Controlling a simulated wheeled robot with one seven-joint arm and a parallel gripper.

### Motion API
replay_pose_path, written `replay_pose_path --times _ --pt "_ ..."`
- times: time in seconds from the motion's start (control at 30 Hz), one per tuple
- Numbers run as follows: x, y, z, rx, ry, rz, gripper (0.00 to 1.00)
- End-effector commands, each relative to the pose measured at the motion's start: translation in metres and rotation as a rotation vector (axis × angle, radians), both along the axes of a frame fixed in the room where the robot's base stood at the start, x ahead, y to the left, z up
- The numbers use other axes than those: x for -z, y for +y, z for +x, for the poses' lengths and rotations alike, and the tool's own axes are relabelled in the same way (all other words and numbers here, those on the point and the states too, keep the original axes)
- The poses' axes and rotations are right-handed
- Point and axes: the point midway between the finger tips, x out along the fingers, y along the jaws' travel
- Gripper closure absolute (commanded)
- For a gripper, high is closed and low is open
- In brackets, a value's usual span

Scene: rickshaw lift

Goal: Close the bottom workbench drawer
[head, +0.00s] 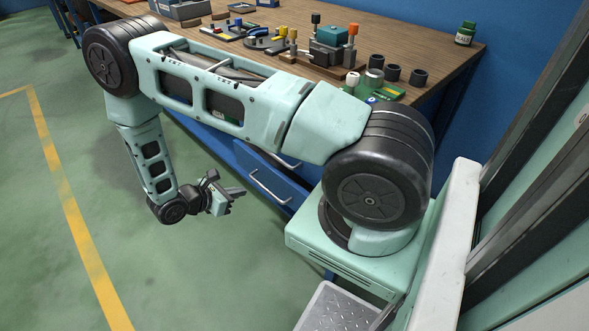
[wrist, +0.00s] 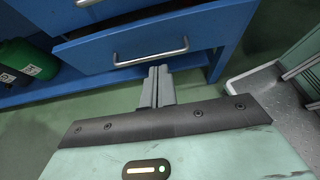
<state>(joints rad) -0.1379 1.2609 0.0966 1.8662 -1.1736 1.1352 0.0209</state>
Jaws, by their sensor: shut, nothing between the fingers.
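The bottom workbench drawer (wrist: 190,35) is blue and stands pulled out, with a dark gap showing above its front. Its silver bar handle (wrist: 150,57) runs across the front. In the head view the drawer (head: 250,165) is partly hidden behind my arm, and its handle (head: 270,188) shows. My gripper (wrist: 157,68) is shut and empty, its grey fingertips pointing at the drawer front just below the handle; I cannot tell whether they touch. In the head view my gripper (head: 242,191) is left of the handle.
Another drawer (wrist: 60,12) sits above. The wooden workbench top (head: 440,40) carries tools, dark cups (head: 392,72) and a green jar (head: 465,33). Green floor (head: 60,170) left of my arm is clear.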

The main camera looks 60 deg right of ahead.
Motion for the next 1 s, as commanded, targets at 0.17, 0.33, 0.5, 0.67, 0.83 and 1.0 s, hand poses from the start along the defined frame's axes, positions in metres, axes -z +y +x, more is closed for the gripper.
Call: replay_pose_path --times 0.17,0.33,0.5,0.67,0.83,1.0 --pt "0.006 -0.007 -0.004 -0.004 -0.001 -0.006 1.0" --pt "0.021 -0.033 -0.01 -0.001 0.0 -0.004 1.0" --pt "0.039 -0.063 -0.018 -0.001 0.0 -0.004 1.0" --pt "0.05 -0.09 -0.023 0.001 -0.002 -0.005 1.0" --pt "0.049 -0.111 -0.028 -0.002 -0.002 -0.004 1.0" --pt "0.049 -0.119 -0.03 -0.003 -0.004 -0.003 1.0"
